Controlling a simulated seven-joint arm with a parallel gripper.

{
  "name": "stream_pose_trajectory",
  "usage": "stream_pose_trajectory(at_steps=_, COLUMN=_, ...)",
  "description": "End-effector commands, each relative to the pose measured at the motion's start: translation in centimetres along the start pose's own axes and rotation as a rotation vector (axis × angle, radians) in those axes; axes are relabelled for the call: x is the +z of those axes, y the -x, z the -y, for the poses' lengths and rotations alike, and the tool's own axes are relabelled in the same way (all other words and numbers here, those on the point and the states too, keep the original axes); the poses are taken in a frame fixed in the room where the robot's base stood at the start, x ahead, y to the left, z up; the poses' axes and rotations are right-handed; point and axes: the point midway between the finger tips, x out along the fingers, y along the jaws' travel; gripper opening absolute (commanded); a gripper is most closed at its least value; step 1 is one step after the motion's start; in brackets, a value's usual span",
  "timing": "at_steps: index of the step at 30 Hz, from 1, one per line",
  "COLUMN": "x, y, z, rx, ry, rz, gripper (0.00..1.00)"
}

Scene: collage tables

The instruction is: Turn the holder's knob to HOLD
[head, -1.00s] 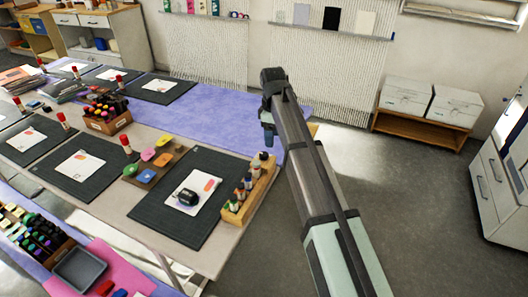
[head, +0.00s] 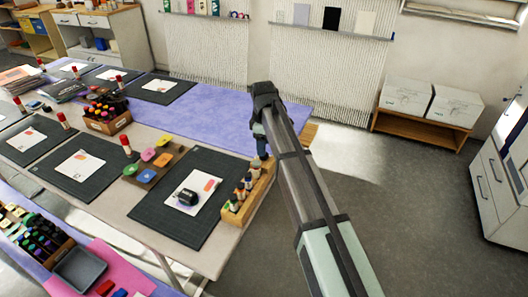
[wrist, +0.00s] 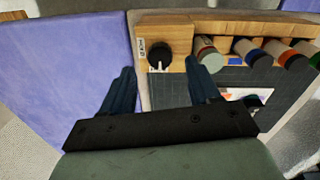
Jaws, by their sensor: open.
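The wooden holder (head: 232,216) stands along the right edge of the near dark mat, with several capped bottles in it. In the wrist view its bare end (wrist: 178,24) carries a round black knob (wrist: 159,56) beside a small white label (wrist: 141,47) whose lettering is too small to read. My gripper (wrist: 160,68) is open and empty, its dark blue fingers on either side of the knob in this view. I cannot tell how far above the knob they are. In the head view my gripper (head: 261,146) is over the holder's far end and hides the knob.
Bottles (wrist: 245,50) stand in the holder just right of the fingers. A dark mat (head: 160,215) with a white card (head: 184,211) and a black object (head: 187,197) lies left of the holder. The purple table cover (head: 200,108) beyond is clear.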

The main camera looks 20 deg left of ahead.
Motion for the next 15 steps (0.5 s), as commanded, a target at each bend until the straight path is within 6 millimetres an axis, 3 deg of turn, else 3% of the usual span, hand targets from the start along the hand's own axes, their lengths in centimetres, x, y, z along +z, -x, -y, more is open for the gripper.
stream_pose_trajectory(at_steps=6, x=0.0, y=-2.8, z=0.0, rx=-0.001, ry=0.000, rz=0.001, gripper=0.61)
stream_pose_trajectory(at_steps=15, x=0.0, y=-4.0, z=0.0, rx=0.000, ry=0.000, rz=0.000, gripper=0.61)
